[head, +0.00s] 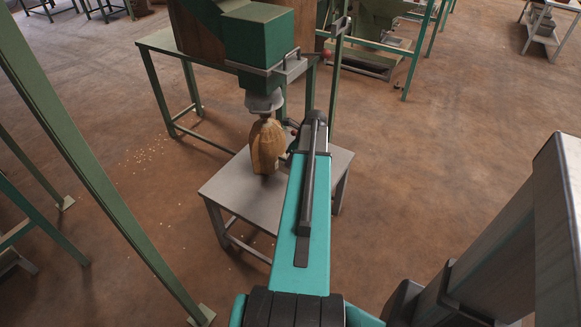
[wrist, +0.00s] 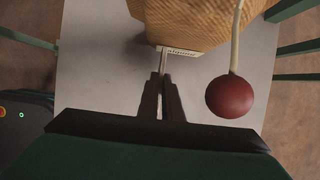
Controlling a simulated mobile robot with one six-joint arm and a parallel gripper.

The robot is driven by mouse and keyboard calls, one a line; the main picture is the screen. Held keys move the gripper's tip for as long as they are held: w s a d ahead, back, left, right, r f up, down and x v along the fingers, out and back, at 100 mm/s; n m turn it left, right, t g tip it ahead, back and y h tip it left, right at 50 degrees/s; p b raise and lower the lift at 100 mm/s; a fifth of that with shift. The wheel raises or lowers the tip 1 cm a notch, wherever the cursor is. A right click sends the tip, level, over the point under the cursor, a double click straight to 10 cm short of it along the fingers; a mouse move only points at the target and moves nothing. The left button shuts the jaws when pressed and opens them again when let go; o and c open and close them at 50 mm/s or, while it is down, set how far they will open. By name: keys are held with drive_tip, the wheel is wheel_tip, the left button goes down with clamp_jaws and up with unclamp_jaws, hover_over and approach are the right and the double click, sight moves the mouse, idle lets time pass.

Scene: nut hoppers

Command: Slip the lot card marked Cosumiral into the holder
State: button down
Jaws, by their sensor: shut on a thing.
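My gripper (wrist: 163,74) points away from the wrist camera with its two dark fingers closed on a thin, pale piece seen edge-on, most likely the lot card (wrist: 163,62). Just past the fingertips, a small white strip with dark lettering (wrist: 182,51) lies at the lower edge of a woven brown sack (wrist: 200,22); its letters are too small to read. I cannot tell whether the strip belongs to the held piece or to the holder. In the head view the sack (head: 267,145) stands under the hopper spout (head: 264,101), and my arm hides the fingertips.
A dark red ball (wrist: 231,96) on a pale rod or cord hangs close to the right of my fingers. The sack stands on a grey metal table (head: 235,197). The green hopper (head: 258,45) is above it. A green post (head: 95,165) rises at left; open floor lies at right.

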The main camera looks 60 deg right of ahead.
sight(286, 173)
drive_tip(key=shift+f, duration=0.1)
idle(0.3)
drive_tip(key=shift+f, duration=1.65)
drive_tip(key=c, duration=1.9)
unclamp_jaws()
drive_tip(key=shift+f, duration=0.1)
drive_tip(key=shift+c, duration=0.2)
drive_tip(key=v, duration=1.2)
drive_tip(key=shift+o, duration=0.5)
drive_tip(key=shift+w+p, duration=0.1)
drive_tip(key=shift+p, duration=0.2)
